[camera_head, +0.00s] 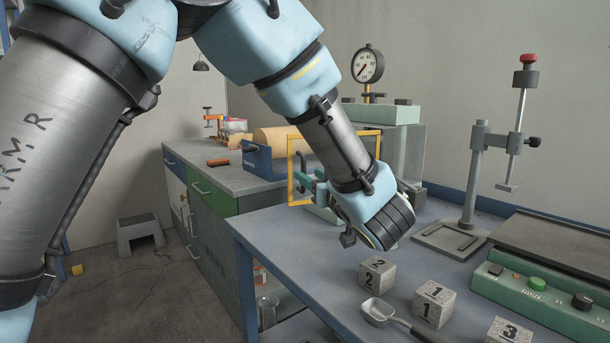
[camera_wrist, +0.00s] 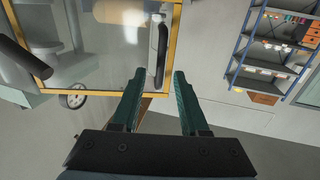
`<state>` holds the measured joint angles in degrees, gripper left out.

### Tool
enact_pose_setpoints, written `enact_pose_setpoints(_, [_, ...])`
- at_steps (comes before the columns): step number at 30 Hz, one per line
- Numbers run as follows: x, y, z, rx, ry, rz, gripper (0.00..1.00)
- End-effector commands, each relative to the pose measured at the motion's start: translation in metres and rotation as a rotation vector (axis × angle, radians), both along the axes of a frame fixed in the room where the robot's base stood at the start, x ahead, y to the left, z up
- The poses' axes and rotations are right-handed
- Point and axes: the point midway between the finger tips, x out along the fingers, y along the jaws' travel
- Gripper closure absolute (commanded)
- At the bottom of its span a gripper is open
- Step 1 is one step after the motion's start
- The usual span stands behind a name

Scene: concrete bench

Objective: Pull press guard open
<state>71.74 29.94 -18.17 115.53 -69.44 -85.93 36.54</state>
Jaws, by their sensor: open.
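The press guard (camera_head: 291,172) is a clear panel in a yellow frame on the press (camera_head: 380,113), partly hidden behind my wrist in the head view. In the wrist view the guard's yellow frame (camera_wrist: 176,47) fills the upper left. A dark upright handle (camera_wrist: 162,45) stands near its side edge. My gripper (camera_wrist: 158,72) is open with two green fingers. The handle's lower end appears between the fingertips in the picture; I cannot tell how deep it sits, and no contact shows. In the head view my gripper (camera_head: 303,174) is at the guard, largely hidden by the wrist.
Numbered stone cubes (camera_head: 377,273) and a metal scoop (camera_head: 378,312) lie on the bench (camera_head: 300,240) below my wrist. A lever stand (camera_head: 470,180) and a green control box (camera_head: 540,300) stand right. A shelf rack (camera_wrist: 270,45) shows in the wrist view.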

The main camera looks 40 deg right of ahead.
Motion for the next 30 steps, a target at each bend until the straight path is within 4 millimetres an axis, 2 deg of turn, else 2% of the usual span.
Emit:
enact_pose_setpoints(3, [-0.024,0.006,-0.001,0.000,0.000,-0.004,0.56])
enact_pose_setpoints(10, [-0.053,0.016,0.000,0.000,-0.001,-0.001,0.56])
enact_pose_setpoints(15, [-0.059,0.018,0.000,0.000,0.000,0.001,0.56])
enact_pose_setpoints(30, [-0.059,0.018,0.000,0.000,0.000,0.001,0.56])
